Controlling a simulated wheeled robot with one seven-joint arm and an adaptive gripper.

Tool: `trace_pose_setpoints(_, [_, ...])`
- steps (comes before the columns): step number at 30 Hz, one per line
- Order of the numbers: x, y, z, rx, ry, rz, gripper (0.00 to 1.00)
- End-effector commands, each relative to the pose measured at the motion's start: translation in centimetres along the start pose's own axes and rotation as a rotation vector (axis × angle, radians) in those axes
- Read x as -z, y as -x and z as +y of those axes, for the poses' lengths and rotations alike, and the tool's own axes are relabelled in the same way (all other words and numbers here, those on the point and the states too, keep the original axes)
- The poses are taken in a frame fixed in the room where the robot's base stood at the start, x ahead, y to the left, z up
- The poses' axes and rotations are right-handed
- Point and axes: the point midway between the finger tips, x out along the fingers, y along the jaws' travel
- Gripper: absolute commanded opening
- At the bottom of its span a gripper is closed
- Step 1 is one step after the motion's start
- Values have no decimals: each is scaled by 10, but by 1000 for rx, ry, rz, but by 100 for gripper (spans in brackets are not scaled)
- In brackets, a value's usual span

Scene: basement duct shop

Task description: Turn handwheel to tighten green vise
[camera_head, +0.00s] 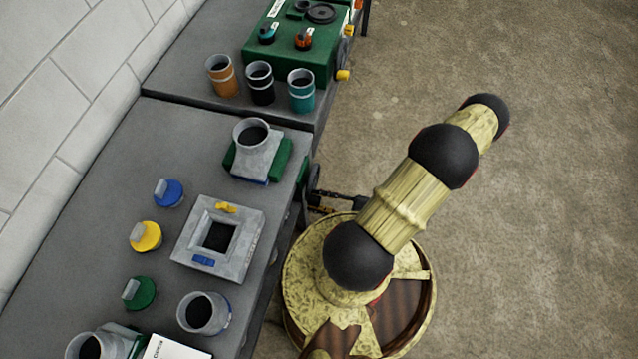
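The green vise (284,158) sits at the right edge of the grey workbench. Its green jaws stand on both sides of a grey square-to-round duct fitting (257,150). A dark handwheel (313,181) shows edge-on at the bench's right side, beside the vise. My gripper (322,203) is small and dark in this view, low beside the handwheel and partly hidden by my arm. It looks close to the wheel, but I cannot tell whether it touches it. Whether its fingers are open or shut is not clear.
A grey square duct piece (183,246), blue (169,193), yellow (146,237) and green (139,293) capped items, and a round fitting (197,313) lie on the bench. Behind are three cups (261,84) and a green machine (290,52). Concrete floor (540,220) is clear at right.

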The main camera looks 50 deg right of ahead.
Motion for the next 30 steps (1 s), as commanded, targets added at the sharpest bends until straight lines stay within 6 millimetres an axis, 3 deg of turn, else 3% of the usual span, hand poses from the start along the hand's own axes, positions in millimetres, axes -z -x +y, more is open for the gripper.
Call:
trace_pose_setpoints(8, [1, -1, -1, 0, -1, 2, 44])
trace_pose_setpoints(20, [-1, 5, 0, 0, 2, -2, 44])
trace_pose_setpoints(30, [-1, 56, 0, -2, 4, -4, 44])
